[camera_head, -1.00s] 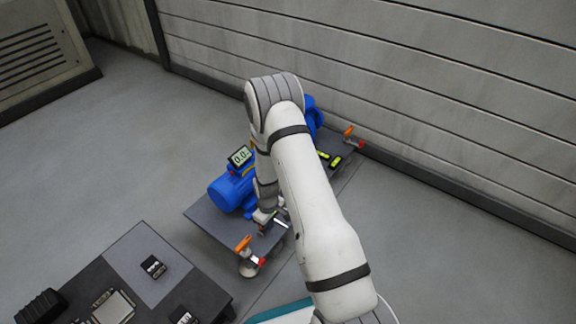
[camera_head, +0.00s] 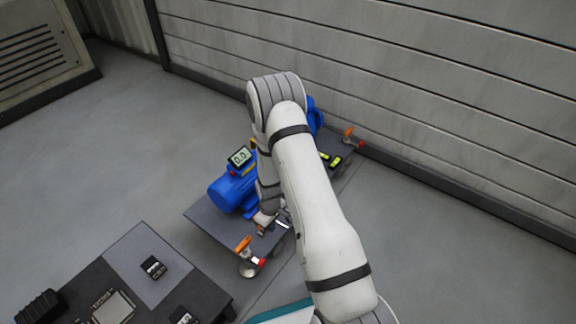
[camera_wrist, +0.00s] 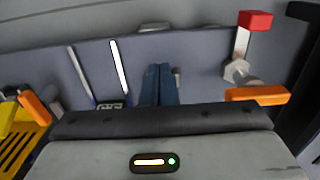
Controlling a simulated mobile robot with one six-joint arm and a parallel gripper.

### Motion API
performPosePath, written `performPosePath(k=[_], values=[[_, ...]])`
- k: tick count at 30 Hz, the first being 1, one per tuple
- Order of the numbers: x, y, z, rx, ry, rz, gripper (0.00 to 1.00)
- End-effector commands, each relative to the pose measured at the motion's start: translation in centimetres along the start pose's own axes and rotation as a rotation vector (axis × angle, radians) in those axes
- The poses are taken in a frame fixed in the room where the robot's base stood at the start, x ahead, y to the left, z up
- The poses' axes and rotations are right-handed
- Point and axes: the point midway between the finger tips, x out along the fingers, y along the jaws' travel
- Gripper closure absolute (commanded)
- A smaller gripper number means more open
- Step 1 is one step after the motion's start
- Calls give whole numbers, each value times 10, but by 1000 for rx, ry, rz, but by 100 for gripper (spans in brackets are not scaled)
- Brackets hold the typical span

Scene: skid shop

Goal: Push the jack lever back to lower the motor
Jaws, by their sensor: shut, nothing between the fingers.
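The blue motor (camera_head: 228,192) lies on a dark grey plate (camera_head: 205,222), partly hidden behind my arm. At the plate's near corner is a fitting with an orange handle (camera_head: 243,244) and a red-tipped piece (camera_head: 259,263). In the wrist view the red-tipped metal lever (camera_wrist: 241,42) stands right of my fingers, with the orange handle (camera_wrist: 257,95) below it. I cannot tell for sure which one is the jack lever. My gripper (camera_wrist: 160,84) is shut and empty over the plate, apart from both. In the head view its fingertips are small and partly hidden.
A small display (camera_head: 240,157) reading about 0.0 sits above the motor. A similar orange and red fitting (camera_head: 350,136) stands at the plate's far end, near the wall (camera_head: 400,80). A dark table (camera_head: 140,285) with small items is at lower left. Open floor lies left.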

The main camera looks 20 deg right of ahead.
Motion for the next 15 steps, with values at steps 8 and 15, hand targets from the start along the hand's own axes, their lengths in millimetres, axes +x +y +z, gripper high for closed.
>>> performPosePath(k=[8, 15], values=[[-21, 0, 0, 0, 1, 1, 100], [-45, 0, 0, 0, 1, 0, 100]])
